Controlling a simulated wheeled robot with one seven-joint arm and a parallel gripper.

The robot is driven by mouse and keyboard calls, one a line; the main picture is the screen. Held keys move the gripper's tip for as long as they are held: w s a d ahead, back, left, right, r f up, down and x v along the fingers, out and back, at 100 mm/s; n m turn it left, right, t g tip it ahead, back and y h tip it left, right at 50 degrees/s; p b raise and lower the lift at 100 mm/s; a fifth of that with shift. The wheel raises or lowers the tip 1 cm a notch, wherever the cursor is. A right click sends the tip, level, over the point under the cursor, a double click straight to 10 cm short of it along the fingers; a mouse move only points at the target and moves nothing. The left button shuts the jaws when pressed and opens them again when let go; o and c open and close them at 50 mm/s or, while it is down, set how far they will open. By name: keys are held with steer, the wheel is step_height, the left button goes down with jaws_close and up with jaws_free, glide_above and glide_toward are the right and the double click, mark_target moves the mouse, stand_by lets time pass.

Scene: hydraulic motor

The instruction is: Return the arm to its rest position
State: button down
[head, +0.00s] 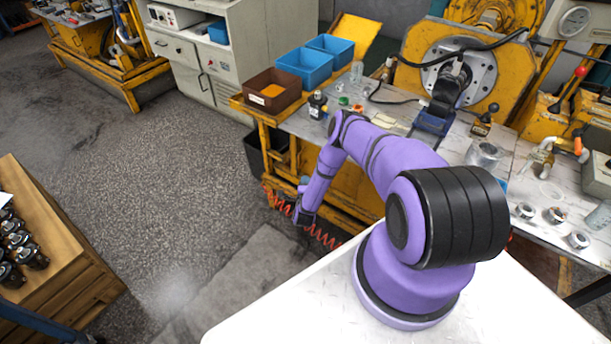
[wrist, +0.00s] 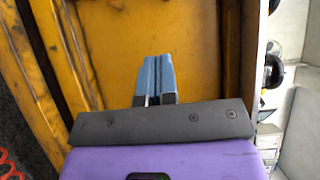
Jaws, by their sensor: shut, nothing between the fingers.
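My purple arm reaches left from my white base top in the head view, bends at the elbow and hangs down. My gripper (head: 303,217) is at its lower end, in front of the yellow workbench frame and above the floor. In the wrist view my gripper (wrist: 156,72) shows two blue fingers side by side and touching. It is shut and empty. Behind the fingers is the yellow side of the bench (wrist: 202,45).
A metal-topped workbench (head: 398,125) holds blue bins (head: 305,66), a brown bin (head: 271,91) and a motor on a yellow stand. A red coiled hose (head: 323,238) hangs near my gripper. A wooden crate (head: 60,235) with dark parts stands at left. The floor between (head: 170,170) is clear.

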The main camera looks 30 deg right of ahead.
steer(key=shift+s+a, duration=0.25)
steer(key=shift+s, duration=0.05)
steer(key=w+a+r+n+y, duration=0.1)
steer(key=w+r+n+y, duration=0.25)
steer(key=w+r, duration=0.75)
steer(key=w+a+r+n+y, duration=0.1)
steer(key=w+r+n+y, duration=0.35)
steer(key=r, duration=0.95)
steer(key=a+r+n+g+y, duration=0.1)
steer(key=a+r+n, duration=0.25)
steer(key=r, duration=1.05)
steer(key=a+r+n+g+y, duration=0.1)
steer(key=a+r+n, duration=0.25)
steer(key=r, duration=0.95)
steer(key=s+a+r+n+g, duration=0.2)
steer(key=s+a+r+n, duration=0.1)
steer(key=s+r, duration=0.75)
steer(key=s+a+r+n+g, duration=0.2)
steer(key=s+a+r+n, duration=0.1)
steer(key=s+r, duration=0.75)
steer(key=s+a+r+n+g, duration=0.1)
steer(key=s+n, duration=0.1)
steer(key=s, duration=1.3)
steer(key=s+a+r+n+g, duration=0.1)
steer(key=s+r+n+g, duration=0.1)
steer(key=s, duration=1.4)
steer(key=shift+s+y, duration=0.3)
